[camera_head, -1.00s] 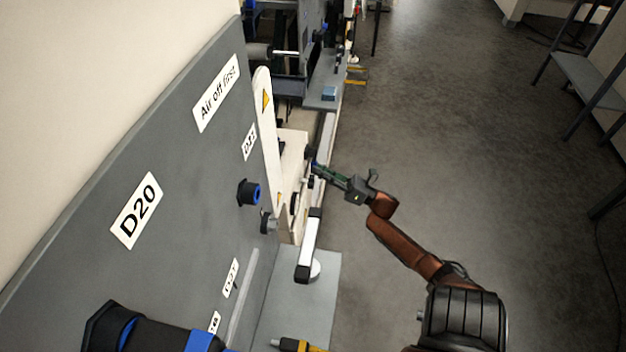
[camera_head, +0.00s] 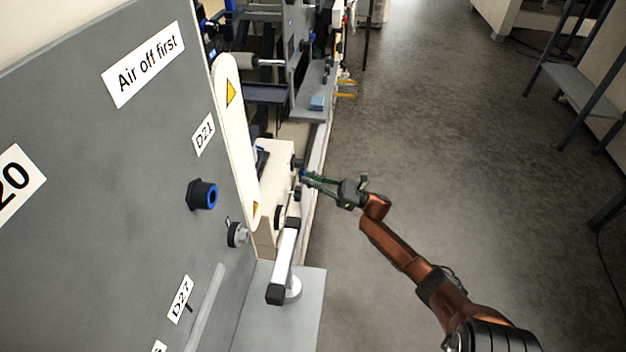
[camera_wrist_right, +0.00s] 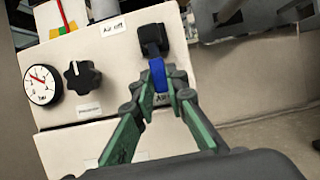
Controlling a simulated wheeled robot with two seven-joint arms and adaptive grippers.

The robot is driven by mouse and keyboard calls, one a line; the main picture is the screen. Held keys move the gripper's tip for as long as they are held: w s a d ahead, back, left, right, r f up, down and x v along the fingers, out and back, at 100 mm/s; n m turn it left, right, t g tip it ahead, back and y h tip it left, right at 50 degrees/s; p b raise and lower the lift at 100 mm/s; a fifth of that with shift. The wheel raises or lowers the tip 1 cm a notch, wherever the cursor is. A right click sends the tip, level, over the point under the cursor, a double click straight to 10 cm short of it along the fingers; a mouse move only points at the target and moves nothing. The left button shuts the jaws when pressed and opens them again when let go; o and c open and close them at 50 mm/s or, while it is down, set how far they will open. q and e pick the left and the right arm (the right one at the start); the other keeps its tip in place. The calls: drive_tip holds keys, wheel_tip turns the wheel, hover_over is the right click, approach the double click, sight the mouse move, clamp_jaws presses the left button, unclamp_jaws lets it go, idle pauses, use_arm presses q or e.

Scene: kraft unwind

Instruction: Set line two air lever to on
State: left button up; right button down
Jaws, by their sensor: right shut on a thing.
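The air lever (camera_wrist_right: 158,76) is blue, below a black fitting (camera_wrist_right: 153,40) on a pale panel in the right wrist view. An "Air off" label (camera_wrist_right: 117,30) is up and left of it, and another label starting "Air" is partly hidden below. My right gripper (camera_wrist_right: 163,84) is shut on the lever, its green fingers on either side. In the head view my right gripper (camera_head: 304,178) reaches left to the pale machine box (camera_head: 280,170); the lever is too small to make out there. My left gripper is not in view.
A round pressure gauge (camera_wrist_right: 42,84) and a black knob (camera_wrist_right: 82,77) sit left of the lever. In the head view a large grey panel (camera_head: 110,150) with labels stands at the left. A white-topped bar (camera_head: 284,262) stands nearer. The floor on the right is open.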

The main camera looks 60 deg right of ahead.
drive_tip(key=shift+d, duration=0.15)
drive_tip(key=c, duration=2.1)
unclamp_jaws()
drive_tip(key=shift+o, duration=0.8)
drive_tip(key=v, duration=1.2)
